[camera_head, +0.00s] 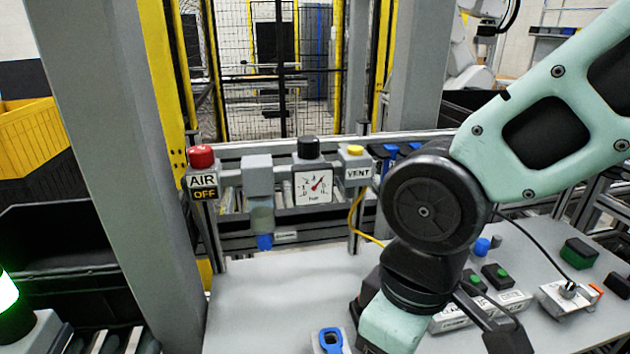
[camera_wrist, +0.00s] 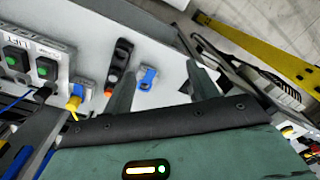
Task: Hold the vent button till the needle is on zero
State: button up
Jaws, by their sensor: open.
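The vent button (camera_head: 354,150) is a yellow cap on a grey box labelled VENT (camera_head: 358,173), behind the worktop in the head view. Nothing touches it there. Left of it stands a square white pressure gauge (camera_head: 308,195) under a dark knob.
A red knob (camera_head: 201,156) tops the AIR OFF box at the left. The worktop (camera_head: 260,310) is bare at front left. A blue clip (camera_head: 331,341) lies at its front edge. Green-button boxes (camera_head: 497,276) stand right of my arm. A grey post (camera_head: 115,150) rises at left.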

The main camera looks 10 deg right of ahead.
jog(key=shift+c, duration=0.3)
grip_shut()
dwell(1.6)
